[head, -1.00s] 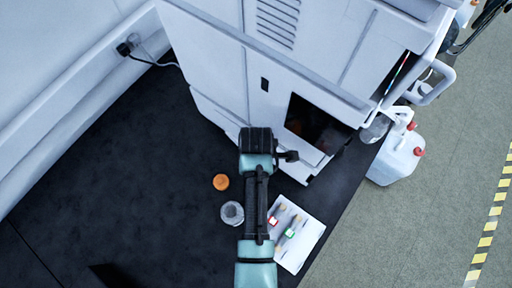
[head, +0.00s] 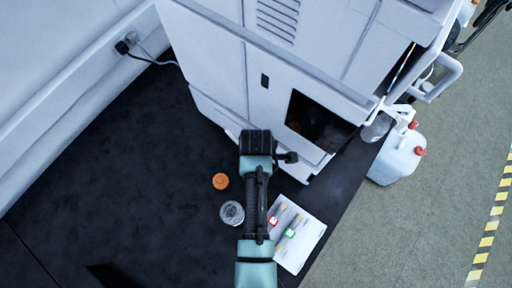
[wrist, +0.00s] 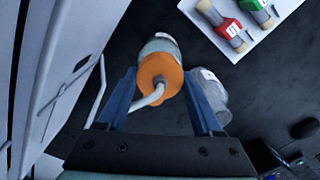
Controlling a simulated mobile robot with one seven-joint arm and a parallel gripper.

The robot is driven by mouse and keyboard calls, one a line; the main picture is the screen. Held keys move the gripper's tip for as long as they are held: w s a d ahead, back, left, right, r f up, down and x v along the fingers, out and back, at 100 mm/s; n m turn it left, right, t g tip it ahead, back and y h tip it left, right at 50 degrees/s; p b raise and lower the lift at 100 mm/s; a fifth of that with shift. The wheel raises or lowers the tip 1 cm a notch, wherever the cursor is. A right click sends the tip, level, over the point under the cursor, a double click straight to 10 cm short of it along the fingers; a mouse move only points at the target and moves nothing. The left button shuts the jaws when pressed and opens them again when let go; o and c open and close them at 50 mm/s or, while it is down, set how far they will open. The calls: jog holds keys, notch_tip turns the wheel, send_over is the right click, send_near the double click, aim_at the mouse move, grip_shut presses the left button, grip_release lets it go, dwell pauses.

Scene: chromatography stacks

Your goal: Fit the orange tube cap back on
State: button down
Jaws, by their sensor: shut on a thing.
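In the wrist view my gripper (wrist: 160,85) has its two blue fingers on either side of an orange cap (wrist: 160,70), shut on it. A pale curved tube shows at the cap. A pale body with a teal band (wrist: 158,46) shows just beyond the cap; I cannot tell whether the cap is seated on it. In the head view an orange round piece (head: 220,181) is on the dark bench; I cannot tell whether it is the same cap. My arm hides the fingers there.
A white tray (head: 306,245) holds red and green vials. The tall white instrument (head: 215,55) is close. Left bench is clear.

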jog(key=shift+f, duration=0.2)
grip_release()
dwell(0.3)
notch_tip(320, 180, up, 7)
jog(key=p, duration=0.7)
dwell(0.7)
